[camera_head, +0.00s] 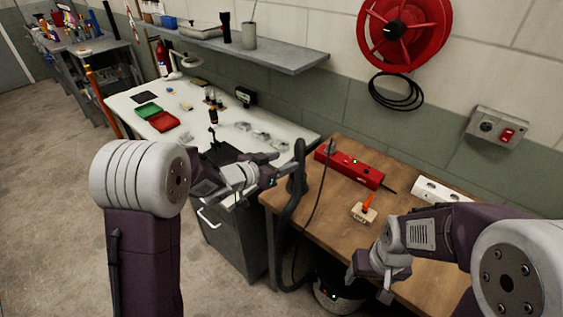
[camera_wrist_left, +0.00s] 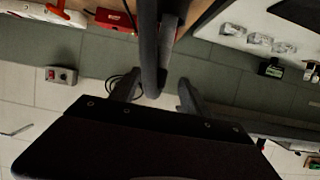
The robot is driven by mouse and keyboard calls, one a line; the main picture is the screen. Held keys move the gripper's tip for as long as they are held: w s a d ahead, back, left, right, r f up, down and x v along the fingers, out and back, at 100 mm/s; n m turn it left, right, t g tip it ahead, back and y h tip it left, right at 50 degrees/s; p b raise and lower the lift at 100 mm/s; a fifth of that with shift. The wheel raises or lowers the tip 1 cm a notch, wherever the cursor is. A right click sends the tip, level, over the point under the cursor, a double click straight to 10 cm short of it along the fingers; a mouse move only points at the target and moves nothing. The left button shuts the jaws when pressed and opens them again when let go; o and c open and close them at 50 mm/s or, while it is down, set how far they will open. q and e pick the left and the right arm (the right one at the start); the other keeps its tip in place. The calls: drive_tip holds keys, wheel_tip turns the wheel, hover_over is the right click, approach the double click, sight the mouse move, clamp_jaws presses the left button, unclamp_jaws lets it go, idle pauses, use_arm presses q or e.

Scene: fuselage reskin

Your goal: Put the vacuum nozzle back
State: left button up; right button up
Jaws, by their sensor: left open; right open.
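The dark vacuum nozzle (camera_head: 298,168) stands upright at the left edge of the wooden bench, with its hose (camera_head: 286,222) running down beside the bench. The vacuum body (camera_head: 340,293) is on the floor below, partly hidden by the bench and my right arm. My left gripper (camera_head: 284,174) is open at the nozzle. In the left wrist view the dark tube (camera_wrist_left: 149,50) runs between the open fingers of my left gripper (camera_wrist_left: 156,91); I cannot tell whether they touch it. My right gripper (camera_head: 370,281) is open and empty by the bench's front edge.
The wooden bench (camera_head: 335,222) holds a red tool box (camera_head: 349,170), an orange-handled tool (camera_head: 368,203) and a white power strip (camera_head: 440,191). A white table (camera_head: 190,125) with small parts stands left. A red hose reel (camera_head: 404,30) hangs on the wall.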

use_arm(q)
drive_tip(key=shift+s, duration=0.1)
drive_tip(key=s+a+f+n+g+y, duration=0.2)
drive_tip(key=s+a+f+n+y, duration=0.3)
drive_tip(key=a, duration=0.4)
drive_tip(key=s+a+f+n+g+y, duration=0.1)
drive_tip(key=s+f+g, duration=0.2)
drive_tip(key=s, duration=0.8)
drive_tip(key=s+a+f+n+g+y, duration=0.1)
drive_tip(key=s+f+g, duration=0.3)
drive_tip(key=s, duration=0.7)
drive_tip(key=shift+a+g+y, duration=0.5)
drive_tip(key=shift+a+g, duration=0.1)
drive_tip(key=shift+s+r+p, duration=0.1)
drive_tip(key=shift+r+p, duration=0.25)
drive_tip(key=shift+p, duration=0.05)
